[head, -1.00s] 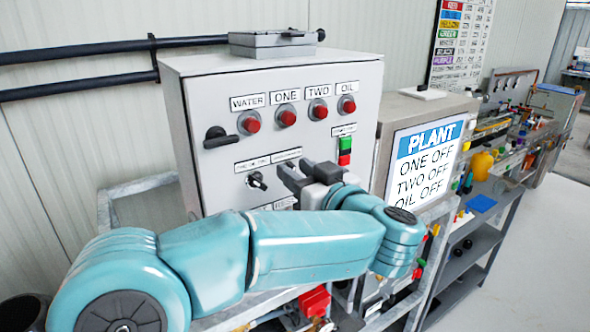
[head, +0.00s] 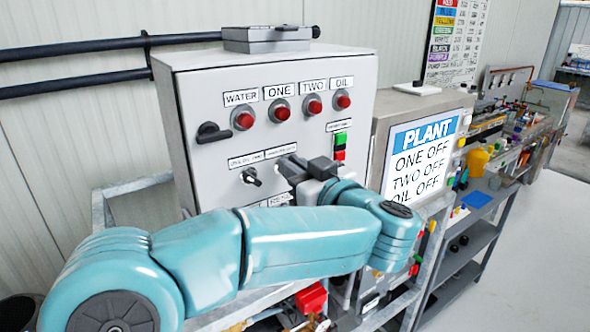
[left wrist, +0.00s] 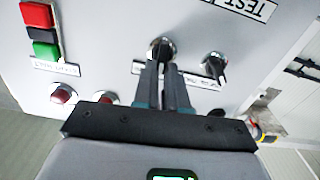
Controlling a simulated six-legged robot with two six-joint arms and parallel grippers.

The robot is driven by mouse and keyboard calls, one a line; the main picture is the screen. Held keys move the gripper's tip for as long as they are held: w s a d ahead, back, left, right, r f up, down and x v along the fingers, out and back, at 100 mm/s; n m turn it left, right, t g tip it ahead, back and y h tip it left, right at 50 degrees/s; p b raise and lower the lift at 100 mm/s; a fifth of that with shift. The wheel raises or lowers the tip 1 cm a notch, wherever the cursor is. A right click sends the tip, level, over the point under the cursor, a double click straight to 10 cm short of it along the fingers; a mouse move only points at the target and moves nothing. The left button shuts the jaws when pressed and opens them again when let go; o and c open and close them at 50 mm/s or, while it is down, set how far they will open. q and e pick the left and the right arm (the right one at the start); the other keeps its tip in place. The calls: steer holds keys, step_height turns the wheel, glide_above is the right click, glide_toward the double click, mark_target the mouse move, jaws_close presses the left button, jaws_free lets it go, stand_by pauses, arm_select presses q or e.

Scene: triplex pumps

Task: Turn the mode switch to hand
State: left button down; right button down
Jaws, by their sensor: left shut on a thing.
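The grey control box (head: 215,100) carries two black rotary switches low on its front. My left gripper (head: 288,167) is at the right one, which it hides in the head view. In the left wrist view, my left gripper (left wrist: 164,75) is shut on this switch, the mode switch (left wrist: 161,46), with the fingers at its knob. Its pointing direction is hard to tell. The other rotary switch (head: 250,177) stands free to the left; it also shows in the left wrist view (left wrist: 214,66). The labels above both are too small to read surely. My right gripper is not in view.
Red buttons (head: 280,112) line the box top, with a black handle (head: 212,132) at left and a green and red button pair (head: 340,145) at right. The PLANT sign (head: 422,160) stands to the right. A cluttered bench (head: 475,225) extends behind it.

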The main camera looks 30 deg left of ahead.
arm_select(q)
steer(key=shift+s+a+f+n+b, duration=0.1)
steer(key=shift+s+n+b, duration=0.05)
steer(key=shift+n+b, duration=1.1)
steer(key=shift+s+f+n+b, duration=0.1)
steer(key=shift+n+b, duration=0.8)
steer(key=shift+n, duration=0.5)
steer(key=shift+s+a+f+n+b, duration=0.1)
steer(key=shift+s+n+b, duration=0.05)
steer(key=shift+n+b, duration=1.1)
steer(key=c, duration=1.2)
jaws_free()
steer(key=shift+w, duration=0.1)
steer(key=shift+r+n, duration=0.1)
steer(key=shift+n, duration=0.2)
